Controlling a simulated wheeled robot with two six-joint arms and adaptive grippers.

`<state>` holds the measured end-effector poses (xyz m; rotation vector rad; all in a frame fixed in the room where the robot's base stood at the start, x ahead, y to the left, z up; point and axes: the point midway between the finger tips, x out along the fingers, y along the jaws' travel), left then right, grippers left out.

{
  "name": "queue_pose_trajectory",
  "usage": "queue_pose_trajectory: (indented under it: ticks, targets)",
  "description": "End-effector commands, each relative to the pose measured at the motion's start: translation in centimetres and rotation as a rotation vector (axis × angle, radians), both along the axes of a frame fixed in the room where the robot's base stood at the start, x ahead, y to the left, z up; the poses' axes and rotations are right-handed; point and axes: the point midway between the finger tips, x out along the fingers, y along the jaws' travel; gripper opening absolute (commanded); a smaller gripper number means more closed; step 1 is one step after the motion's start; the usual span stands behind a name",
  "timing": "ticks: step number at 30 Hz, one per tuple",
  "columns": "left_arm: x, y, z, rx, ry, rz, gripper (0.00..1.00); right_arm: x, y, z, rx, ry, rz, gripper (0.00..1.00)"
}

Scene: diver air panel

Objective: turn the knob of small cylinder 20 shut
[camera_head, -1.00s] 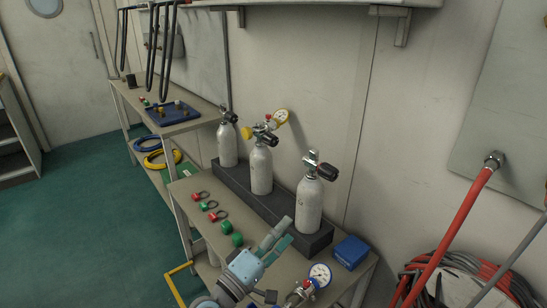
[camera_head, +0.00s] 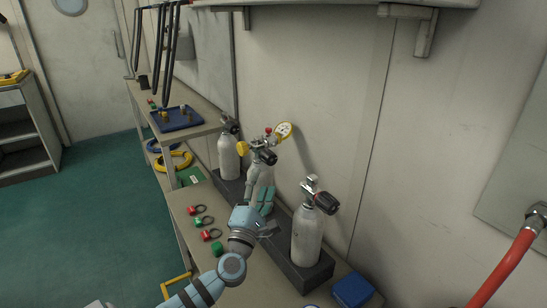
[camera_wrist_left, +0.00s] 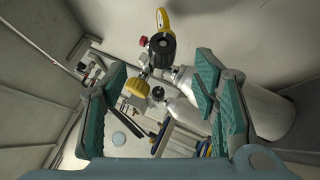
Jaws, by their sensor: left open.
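Three white small cylinders stand upright in a row: left (camera_head: 228,158), middle (camera_head: 262,176) and right (camera_head: 307,238). I cannot read any number on them. Each has a black valve knob: left (camera_head: 230,126), middle (camera_head: 268,157), right (camera_head: 327,203). The middle one also carries a yellow-rimmed gauge (camera_head: 284,130) and a yellow knob (camera_head: 242,148). My left gripper (camera_head: 263,196) is open in front of the middle cylinder's body, below its valve, and partly hides it. In the wrist view, the middle black knob (camera_wrist_left: 162,47) shows beyond the open fingers, apart from them. My right gripper is not visible.
The cylinders stand in a dark rack (camera_head: 291,262) on a bench against the wall. Red and green fittings (camera_head: 203,221) lie on the bench's left part. A blue box (camera_head: 352,290) stands at its right end. A higher bench behind holds a blue tray (camera_head: 178,119).

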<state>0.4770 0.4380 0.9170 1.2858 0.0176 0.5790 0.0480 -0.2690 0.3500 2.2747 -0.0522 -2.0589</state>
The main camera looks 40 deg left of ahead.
Motion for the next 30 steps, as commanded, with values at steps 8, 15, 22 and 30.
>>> queue_pose_trajectory:
  ticks: [8, 15, 22, 30]
  targets:
    - [6.5, 3.1, 2.2, 0.0, -0.003, 0.001, 0.54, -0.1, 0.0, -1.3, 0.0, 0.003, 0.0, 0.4]
    - [8.8, 4.0, 3.0, 0.001, 0.0, -0.003, 0.54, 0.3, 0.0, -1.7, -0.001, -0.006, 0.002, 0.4]
    - [8.9, 4.1, 3.1, 0.001, 0.0, -0.003, 0.54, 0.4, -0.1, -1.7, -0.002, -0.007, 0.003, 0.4]
    - [8.8, 4.1, 3.1, 0.001, 0.0, -0.003, 0.12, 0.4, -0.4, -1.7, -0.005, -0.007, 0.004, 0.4]
